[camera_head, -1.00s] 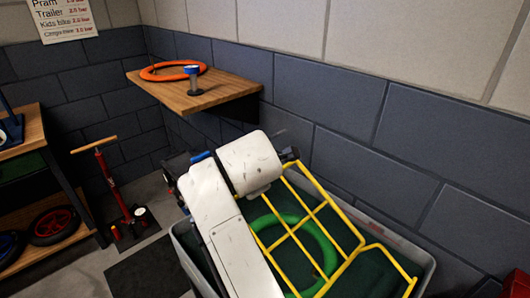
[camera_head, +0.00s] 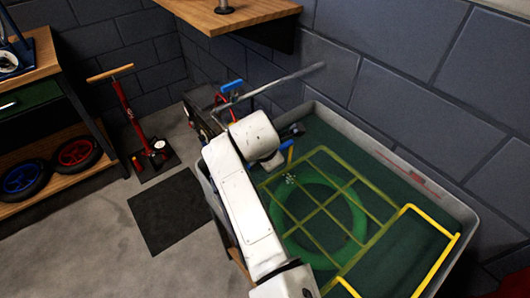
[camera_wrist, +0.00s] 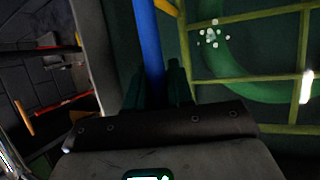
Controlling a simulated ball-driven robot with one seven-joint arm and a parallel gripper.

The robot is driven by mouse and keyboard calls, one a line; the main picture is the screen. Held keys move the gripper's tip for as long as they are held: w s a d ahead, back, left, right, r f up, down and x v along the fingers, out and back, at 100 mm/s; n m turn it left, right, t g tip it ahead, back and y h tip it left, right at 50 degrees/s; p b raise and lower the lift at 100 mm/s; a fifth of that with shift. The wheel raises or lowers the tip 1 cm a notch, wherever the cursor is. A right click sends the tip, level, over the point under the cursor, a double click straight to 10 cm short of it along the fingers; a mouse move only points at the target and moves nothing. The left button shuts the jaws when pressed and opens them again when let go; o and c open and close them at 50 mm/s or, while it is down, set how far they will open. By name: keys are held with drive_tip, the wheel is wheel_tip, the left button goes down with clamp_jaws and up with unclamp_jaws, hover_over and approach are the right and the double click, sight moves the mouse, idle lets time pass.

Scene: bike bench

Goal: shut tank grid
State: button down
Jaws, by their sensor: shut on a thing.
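The yellow grid (camera_head: 330,190) lies low across the grey tank (camera_head: 462,205). Most of its bars look dull, as if under the dark green water, while the bent part at the near right is bright and stands clear. The grid's bars (camera_wrist: 240,50) lie right of the fingers in the wrist view. My arm hides the tank's left part and most of the gripper in the head view.
A green ring (camera_head: 350,205) lies under the grid in the tank. A wooden wall shelf (camera_head: 262,12) is above and behind. A red pump (camera_head: 135,125) and a dark mat (camera_head: 172,212) are on the floor at left, beside a rack with wheels (camera_head: 75,152).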

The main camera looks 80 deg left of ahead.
drive_tip(key=shift+s+f, duration=0.1)
drive_tip(key=shift+f, duration=0.3)
drive_tip(key=c, duration=1.4)
unclamp_jaws()
drive_tip(key=shift+o, duration=0.6)
drive_tip(key=shift+a+f, duration=0.1)
drive_tip(key=shift+f, duration=0.05)
drive_tip(key=shift+o, duration=0.9)
drive_tip(key=shift+r, duration=0.2)
drive_tip(key=p+v, duration=0.1)
drive_tip(key=v, duration=0.9)
drive_tip(key=shift+r, duration=0.4)
drive_tip(key=shift+r, duration=0.1)
